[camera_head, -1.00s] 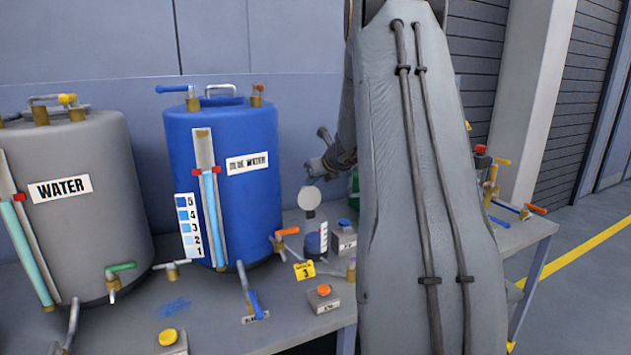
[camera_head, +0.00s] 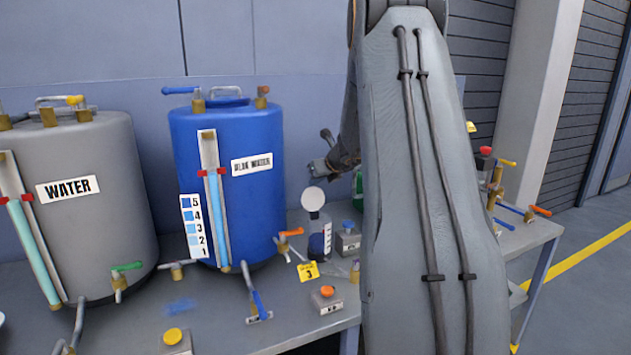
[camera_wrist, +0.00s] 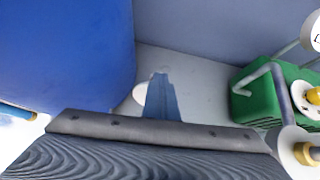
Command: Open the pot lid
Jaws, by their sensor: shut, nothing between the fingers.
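The pot appears to be a small clear jar (camera_head: 319,238) with dark blue contents, on the bench right of the blue tank. A round pale lid (camera_head: 313,199) stands upright at its top, its flat face towards the head camera. My gripper (camera_head: 318,167) is above and slightly behind the lid, partly hidden by my arm. In the wrist view, my gripper (camera_wrist: 161,82) is shut and empty. The edge of a white round thing (camera_wrist: 139,94), probably the lid, shows just left of the fingers. I cannot tell whether they touch.
The blue tank (camera_head: 225,140) stands close on the left, with an orange-handled tap (camera_head: 290,233) near the jar. A grey tank (camera_head: 75,190) is further left. A green container (camera_wrist: 270,95) is at the right.

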